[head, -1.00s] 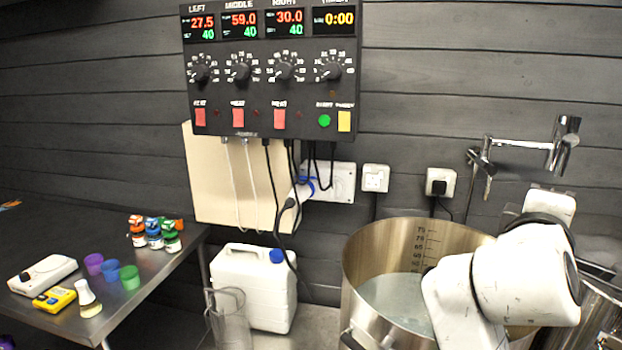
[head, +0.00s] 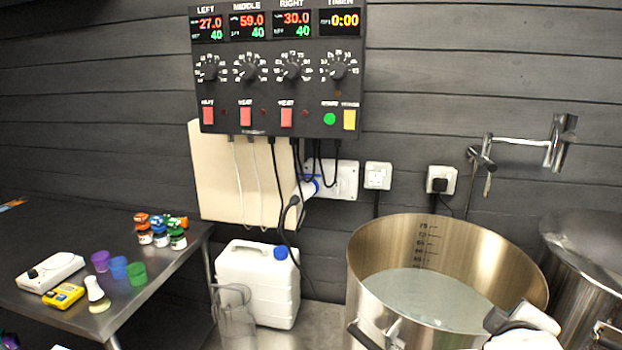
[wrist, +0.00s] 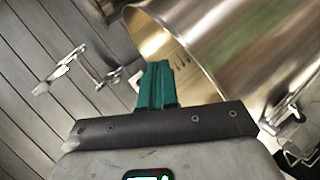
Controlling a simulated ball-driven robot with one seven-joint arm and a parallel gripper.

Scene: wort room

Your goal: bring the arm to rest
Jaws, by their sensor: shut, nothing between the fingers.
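My gripper (wrist: 157,85) shows in the wrist view with its green fingers together and nothing between them. It points toward the outside and rim of a large steel pot (wrist: 240,50), which looks tilted in that view. In the head view my white arm shows at the bottom right, in front of the pot (head: 505,240). The fingers are not seen in the head view. The pot holds pale, cloudy liquid (head: 425,298).
A control panel (head: 277,90) hangs on the wall. A steel table (head: 60,245) at left bears jars, coloured cups, a flask and meters. A white jerrycan (head: 257,290) and clear jug (head: 235,318) stand left of the pot. A wall tap (head: 520,142) sticks out above it. Another pot (head: 590,250) stands right.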

